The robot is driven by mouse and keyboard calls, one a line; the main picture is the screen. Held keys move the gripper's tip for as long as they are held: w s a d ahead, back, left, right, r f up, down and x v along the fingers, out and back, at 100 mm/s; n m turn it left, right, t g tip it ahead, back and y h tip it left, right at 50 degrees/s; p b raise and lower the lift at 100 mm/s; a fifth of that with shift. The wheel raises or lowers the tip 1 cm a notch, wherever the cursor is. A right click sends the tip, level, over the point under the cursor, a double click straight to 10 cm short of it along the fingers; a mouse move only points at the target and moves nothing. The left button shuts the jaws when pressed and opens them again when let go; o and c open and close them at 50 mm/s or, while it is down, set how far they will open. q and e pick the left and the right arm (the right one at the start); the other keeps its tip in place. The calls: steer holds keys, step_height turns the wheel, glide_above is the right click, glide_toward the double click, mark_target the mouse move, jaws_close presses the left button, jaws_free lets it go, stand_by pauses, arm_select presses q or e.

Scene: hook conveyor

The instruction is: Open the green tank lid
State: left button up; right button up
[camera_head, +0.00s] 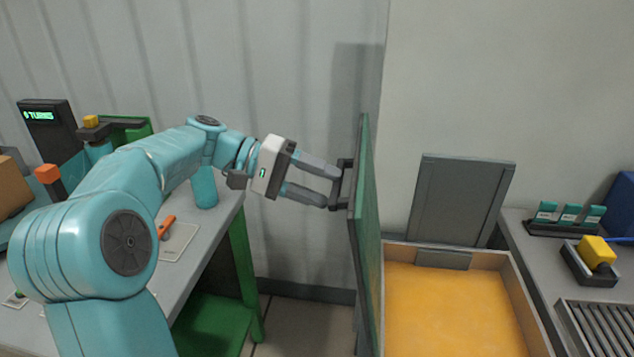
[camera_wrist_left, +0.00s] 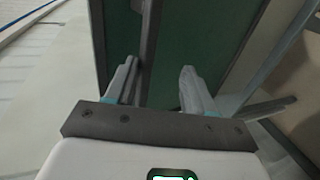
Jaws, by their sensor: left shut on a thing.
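The green tank lid (camera_head: 367,235) stands about upright, seen nearly edge-on at the left side of an open box with a yellow-orange inside (camera_head: 450,310). Its green face also fills the upper middle of the left wrist view (camera_wrist_left: 205,45). A dark handle (camera_head: 345,180) sticks out from the lid's left face. My left gripper (camera_head: 333,184) is shut on this handle, and its two fingers (camera_wrist_left: 158,78) show in the left wrist view with the dark bar between them. The lid's hinge is hidden. My right gripper is not in view.
A grey panel (camera_head: 460,200) stands upright behind the box. At the right, a grey table holds a rack with teal items (camera_head: 565,218) and a yellow block (camera_head: 596,251). At the left, a workbench with green legs (camera_head: 245,275) holds a teal cylinder (camera_head: 204,188).

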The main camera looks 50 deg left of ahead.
arm_select(q)
steer(key=shift+f, duration=0.25)
steer(key=p+v, duration=0.6)
steer(key=v, duration=1)
steer(key=shift+r, duration=0.3)
steer(key=shift+s+r, duration=0.1)
steer(key=shift+a, duration=0.1)
